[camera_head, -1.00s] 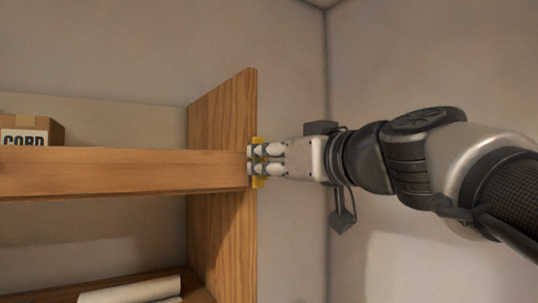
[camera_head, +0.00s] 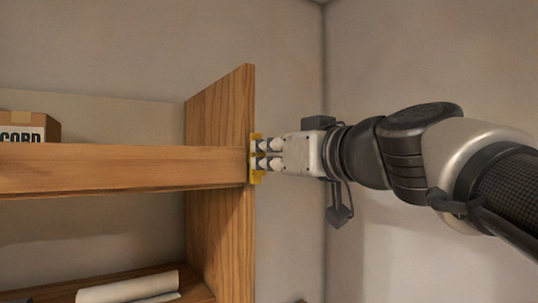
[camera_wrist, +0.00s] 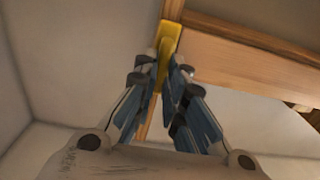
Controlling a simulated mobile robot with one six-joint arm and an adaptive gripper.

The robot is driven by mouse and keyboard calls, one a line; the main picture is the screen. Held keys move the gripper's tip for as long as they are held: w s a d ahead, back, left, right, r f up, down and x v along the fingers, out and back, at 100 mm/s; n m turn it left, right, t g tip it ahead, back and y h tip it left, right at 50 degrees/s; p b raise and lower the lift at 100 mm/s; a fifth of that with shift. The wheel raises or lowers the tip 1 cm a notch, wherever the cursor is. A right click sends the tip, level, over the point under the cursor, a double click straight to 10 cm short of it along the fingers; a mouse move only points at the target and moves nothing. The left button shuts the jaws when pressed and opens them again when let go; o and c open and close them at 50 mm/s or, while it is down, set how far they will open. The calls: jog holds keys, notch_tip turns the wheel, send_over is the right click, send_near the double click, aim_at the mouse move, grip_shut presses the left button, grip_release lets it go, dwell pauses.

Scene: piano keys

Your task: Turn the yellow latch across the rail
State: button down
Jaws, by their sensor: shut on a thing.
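The yellow latch (camera_head: 255,177) is at the right end of the wooden rail (camera_head: 120,168), by the front edge of the upright side panel (camera_head: 222,130). It stands upright in the head view, partly hidden by the fingers. My gripper (camera_head: 262,154) reaches in from the right. Its two fingers (camera_wrist: 165,82) are closed on the sides of the latch's lower part.
A cardboard box (camera_head: 30,127) marked CORD sits on the shelf behind the rail at the left. A white roll (camera_head: 128,289) lies on the lower shelf. Pale walls (camera_head: 290,60) stand behind and to the right of my arm.

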jog(key=shift+m, duration=0.4)
jog(key=m+b, duration=0.2)
jog(key=m, duration=0.1)
jog(key=shift+w+d+m, duration=0.1)
jog(key=shift+m, duration=0.3)
jog(key=m, duration=1.3)
jog(key=shift+w+d+f, duration=0.1)
jog(key=shift+d+f, duration=0.05)
jog(key=shift+f, duration=0.1)
jog(key=shift+m, duration=0.3)
jog(key=c, duration=1.7)
grip_release()
jog(key=shift+o, duration=0.2)
